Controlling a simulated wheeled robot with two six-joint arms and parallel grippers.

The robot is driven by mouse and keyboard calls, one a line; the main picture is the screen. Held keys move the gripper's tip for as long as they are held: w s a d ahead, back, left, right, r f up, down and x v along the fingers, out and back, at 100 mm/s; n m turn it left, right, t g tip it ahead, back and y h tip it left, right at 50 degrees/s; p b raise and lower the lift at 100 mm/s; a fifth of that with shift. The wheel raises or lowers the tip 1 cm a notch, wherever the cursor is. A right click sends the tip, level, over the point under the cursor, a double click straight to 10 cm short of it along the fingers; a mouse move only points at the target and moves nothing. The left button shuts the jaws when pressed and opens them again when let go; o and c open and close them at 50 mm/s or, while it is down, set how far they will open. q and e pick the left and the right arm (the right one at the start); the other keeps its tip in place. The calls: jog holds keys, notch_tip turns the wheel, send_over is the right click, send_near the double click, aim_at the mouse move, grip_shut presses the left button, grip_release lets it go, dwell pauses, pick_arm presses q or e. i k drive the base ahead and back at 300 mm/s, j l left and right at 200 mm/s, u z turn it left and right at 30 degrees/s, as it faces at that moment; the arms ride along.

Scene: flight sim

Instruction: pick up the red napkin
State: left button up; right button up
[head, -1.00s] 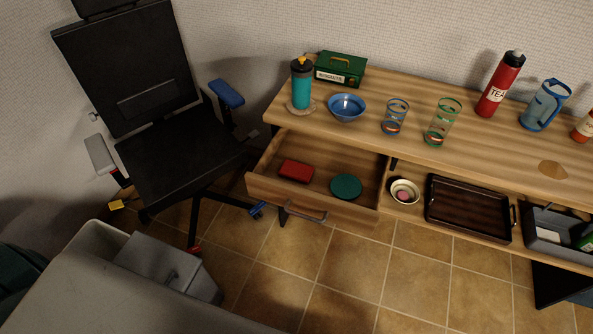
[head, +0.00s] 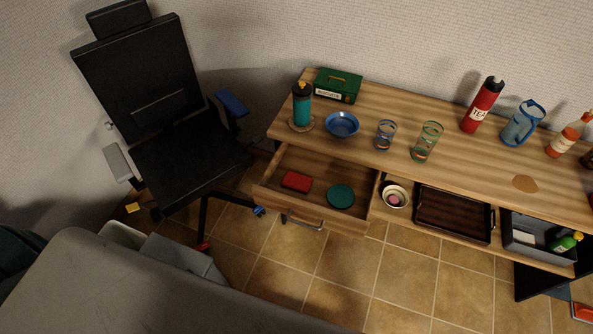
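A small red folded item (head: 296,181), which looks like the red napkin, lies flat in the left part of an open wooden drawer (head: 270,198) under the desk. A dark green round item (head: 340,196) lies to its right in the same drawer, apart from it. The drawer has a metal handle (head: 305,224) on its front. Neither of my grippers shows in the head view.
The wooden desk (head: 400,105) carries a teal tumbler (head: 302,108), blue bowl (head: 342,124), two glasses and a red flask (head: 482,105). A black office chair (head: 185,140) stands left of the drawer. Tiled floor (head: 350,265) in front of the drawer is clear.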

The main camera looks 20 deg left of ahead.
aim_at(294, 180)
jog(key=l+u, duration=0.2)
jog(key=u, duration=0.2)
jog(key=l+u, duration=0.25)
jog(key=u, duration=0.15)
jog(key=i, duration=0.05)
